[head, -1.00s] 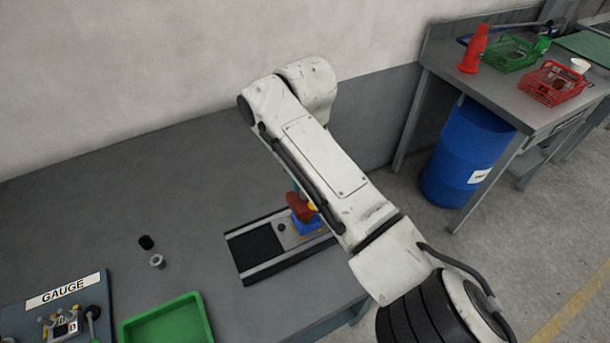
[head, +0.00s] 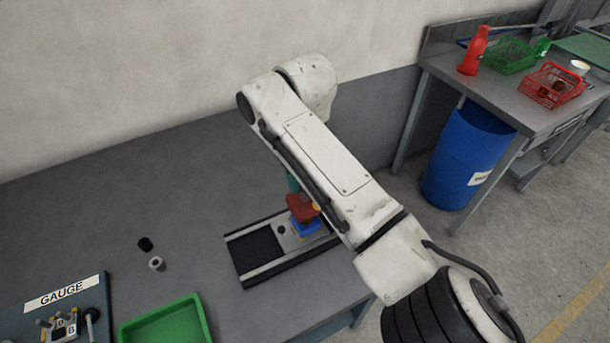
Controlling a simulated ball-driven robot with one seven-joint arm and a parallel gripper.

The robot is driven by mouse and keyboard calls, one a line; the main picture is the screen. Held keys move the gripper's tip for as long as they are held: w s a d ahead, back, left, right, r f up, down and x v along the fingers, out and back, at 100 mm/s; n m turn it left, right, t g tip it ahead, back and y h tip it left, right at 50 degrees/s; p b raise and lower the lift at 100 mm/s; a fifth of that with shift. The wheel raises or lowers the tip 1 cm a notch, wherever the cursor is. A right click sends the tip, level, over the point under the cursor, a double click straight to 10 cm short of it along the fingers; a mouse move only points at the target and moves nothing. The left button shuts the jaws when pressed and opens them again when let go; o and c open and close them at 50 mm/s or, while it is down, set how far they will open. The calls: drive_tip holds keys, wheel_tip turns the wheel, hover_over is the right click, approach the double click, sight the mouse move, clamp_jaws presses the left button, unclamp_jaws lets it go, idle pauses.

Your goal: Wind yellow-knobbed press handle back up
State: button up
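The press shows only in part behind my white arm. Its grey base (head: 285,271) with a dark plate lies on the grey bench. A red block (head: 300,208) sits above a blue block (head: 308,227) on the base, with a teal upright (head: 292,184) behind them. The press handle and my gripper are hidden behind my arm.
A green tray (head: 166,326), a GAUGE board (head: 62,310), a black cylinder (head: 145,244) and a grey ring (head: 157,264) lie on the bench at left. A second table (head: 505,95) with baskets and a blue barrel (head: 465,155) stand at right. Open bench lies left of the press.

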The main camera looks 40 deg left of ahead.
drive_tip(key=shift+r+p, duration=2.15)
drive_tip(key=shift+r, duration=1.1)
drive_tip(key=shift+f, duration=0.1)
